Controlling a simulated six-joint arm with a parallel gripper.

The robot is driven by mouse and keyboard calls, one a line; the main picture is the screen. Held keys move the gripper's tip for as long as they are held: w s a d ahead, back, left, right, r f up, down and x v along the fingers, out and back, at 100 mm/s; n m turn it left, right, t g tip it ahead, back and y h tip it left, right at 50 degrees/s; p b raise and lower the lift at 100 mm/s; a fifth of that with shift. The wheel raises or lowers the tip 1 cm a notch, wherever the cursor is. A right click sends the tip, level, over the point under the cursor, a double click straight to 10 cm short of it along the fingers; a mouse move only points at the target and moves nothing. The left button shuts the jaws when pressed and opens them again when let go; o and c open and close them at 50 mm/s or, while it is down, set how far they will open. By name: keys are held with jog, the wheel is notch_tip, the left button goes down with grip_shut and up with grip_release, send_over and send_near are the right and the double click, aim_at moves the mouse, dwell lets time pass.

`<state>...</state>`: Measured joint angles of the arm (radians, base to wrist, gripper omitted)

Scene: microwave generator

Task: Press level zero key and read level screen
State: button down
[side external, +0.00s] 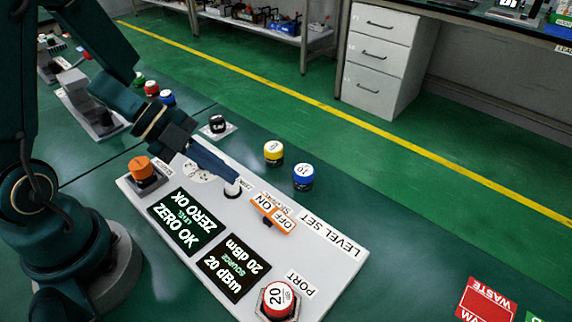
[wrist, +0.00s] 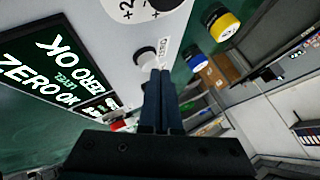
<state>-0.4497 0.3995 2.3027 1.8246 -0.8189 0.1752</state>
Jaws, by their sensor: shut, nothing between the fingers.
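My gripper (side external: 229,182) is shut and empty, its fingertips at the white round zero key (side external: 232,189) on the white panel (side external: 325,262). In the wrist view the fingertips (wrist: 158,74) overlap the lower edge of the key (wrist: 146,56); whether they touch it I cannot tell. The level screen (side external: 187,222) is lit and reads "ZERO OK" in white, with a green "LEVEL" label. It also shows at the left of the wrist view (wrist: 55,68). A second screen (side external: 233,270) reads "20 dBm" with the label "SOURCE".
An orange OFF/ON switch (side external: 271,212) sits close to the key. An orange knob (side external: 143,171) and a red "20" cap (side external: 278,300) stand on the panel's ends. Yellow (side external: 273,152) and blue (side external: 303,177) caps stand beyond the panel.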

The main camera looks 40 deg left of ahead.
aim_at(226, 184)
jog(key=shift+r, duration=0.55)
jog(key=shift+r, duration=2.5)
jog(key=shift+d, duration=0.1)
